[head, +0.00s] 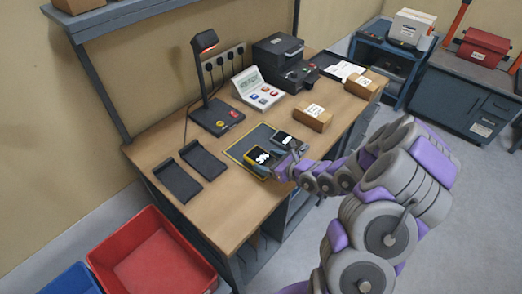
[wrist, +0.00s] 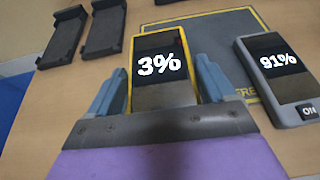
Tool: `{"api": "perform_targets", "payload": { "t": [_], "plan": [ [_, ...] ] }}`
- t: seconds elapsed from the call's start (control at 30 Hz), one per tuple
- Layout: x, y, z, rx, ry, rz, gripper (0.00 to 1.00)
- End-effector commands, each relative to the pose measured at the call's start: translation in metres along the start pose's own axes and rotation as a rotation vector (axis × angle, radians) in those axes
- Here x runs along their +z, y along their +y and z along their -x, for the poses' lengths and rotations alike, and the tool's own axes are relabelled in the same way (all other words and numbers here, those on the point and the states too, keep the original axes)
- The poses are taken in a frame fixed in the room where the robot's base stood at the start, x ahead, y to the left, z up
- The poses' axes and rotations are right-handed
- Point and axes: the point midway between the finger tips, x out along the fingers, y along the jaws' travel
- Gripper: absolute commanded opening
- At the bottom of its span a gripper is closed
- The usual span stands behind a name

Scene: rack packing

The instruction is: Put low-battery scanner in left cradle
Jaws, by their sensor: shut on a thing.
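The low-battery scanner (wrist: 159,72) is yellow-edged with a dark screen reading 3%. It also shows on the dark mat in the head view (head: 258,159). My gripper (wrist: 160,88) has its blue fingers on both sides of this scanner and is shut on it; in the head view the gripper (head: 283,163) is at the mat's front. I cannot tell whether the scanner is clear of the mat. Two empty black cradles stand to the left: the left cradle (head: 177,181) and the right cradle (head: 203,159). In the wrist view they are the left cradle (wrist: 64,36) and right cradle (wrist: 104,27).
A grey scanner (wrist: 277,75) reading 91% lies right of the held one. The dark mat (wrist: 215,28) has a yellow border. A lamp stand (head: 215,117) rises behind the cradles. A keypad device (head: 258,90) and cardboard box (head: 312,118) stand behind. A red bin (head: 150,260) is below the table.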

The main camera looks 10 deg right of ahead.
Motion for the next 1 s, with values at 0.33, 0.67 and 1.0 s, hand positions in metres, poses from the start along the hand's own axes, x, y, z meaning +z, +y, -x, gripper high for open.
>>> {"api": "perform_targets", "payload": {
  "t": [0.33, 0.67, 1.0],
  "plan": [
    [0.018, -0.038, -0.061, 0.002, -0.001, 0.008, 0.42],
    [0.023, -0.052, -0.079, 0.001, 0.0, 0.003, 0.42],
    [-0.01, -0.052, -0.092, 0.0, -0.002, 0.001, 0.42]
  ]
}}
